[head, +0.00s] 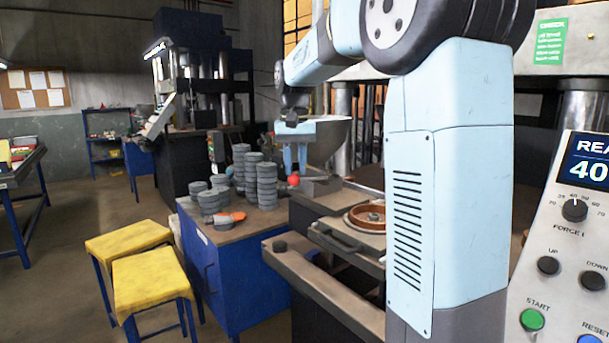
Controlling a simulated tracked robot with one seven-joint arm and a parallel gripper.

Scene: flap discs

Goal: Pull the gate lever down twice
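The gate lever shows as a red ball knob (293,180) at the front of the grey hopper (334,140), above the machine bed; its rod is mostly hidden. My gripper (294,172) points down in front of the hopper. Its two light-blue fingers look spread with a gap between them. The fingertips are right at or just above the red knob, and I cannot tell whether they touch it. Nothing shows held between the fingers.
A blue cabinet (238,280) left of the lever carries stacks of grey discs (266,185) and an orange-and-grey tool. A reddish-brown ring (370,217) sits on the press bed. Two yellow stools (150,280) stand at front left. A control panel (565,250) is at right.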

